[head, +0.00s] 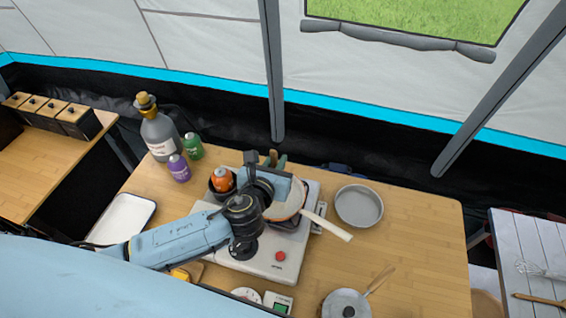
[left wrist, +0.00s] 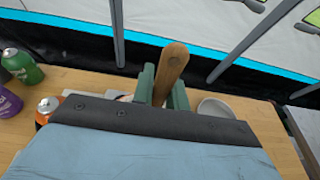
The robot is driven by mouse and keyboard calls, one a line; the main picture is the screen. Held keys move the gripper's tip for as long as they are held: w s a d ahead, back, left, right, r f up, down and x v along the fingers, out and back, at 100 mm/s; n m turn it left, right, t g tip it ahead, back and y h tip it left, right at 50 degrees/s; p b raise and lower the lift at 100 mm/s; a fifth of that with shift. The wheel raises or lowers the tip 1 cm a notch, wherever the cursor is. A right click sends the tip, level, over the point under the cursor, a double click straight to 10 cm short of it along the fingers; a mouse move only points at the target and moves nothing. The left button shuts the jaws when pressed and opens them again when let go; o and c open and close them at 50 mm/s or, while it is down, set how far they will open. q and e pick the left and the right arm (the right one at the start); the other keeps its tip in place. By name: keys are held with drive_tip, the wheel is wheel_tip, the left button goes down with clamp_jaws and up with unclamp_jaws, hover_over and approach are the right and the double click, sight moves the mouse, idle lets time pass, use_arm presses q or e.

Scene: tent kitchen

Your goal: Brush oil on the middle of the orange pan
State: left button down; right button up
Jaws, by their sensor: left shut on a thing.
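The orange pan (head: 289,209) sits on the stove, its pale handle pointing down to the right. My left arm covers much of it. My left gripper (head: 275,160) is above the pan's far side. In the left wrist view its green fingers (left wrist: 162,92) are shut on a wooden handle (left wrist: 171,66), which looks like the brush's. The brush's working end is hidden, so I cannot tell whether it touches the pan. My right gripper is not in view.
The stove (head: 265,257) stands on the wooden table. An orange canister (head: 222,180) is close left of my gripper; purple (head: 179,168) and green (head: 193,146) canisters stand farther left. A grey round pan (head: 359,205) lies right.

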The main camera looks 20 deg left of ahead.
use_arm(q)
drive_tip(key=shift+w+a+r+p, duration=0.15)
drive_tip(key=shift+w+a+p, duration=0.45)
drive_tip(key=shift+w+p, duration=0.5)
drive_tip(key=shift+s+d+p, duration=0.75)
drive_tip(key=shift+s+d, duration=0.4)
drive_tip(key=shift+d, duration=1.65)
drive_tip(key=w+a+p, duration=0.1)
drive_tip(key=w+a, duration=0.3)
drive_tip(key=a, duration=0.3)
drive_tip(key=shift+a+p, duration=0.35)
drive_tip(key=shift+p, duration=0.05)
drive_tip(key=shift+r+p, duration=0.4)
drive_tip(key=shift+r, duration=2.45)
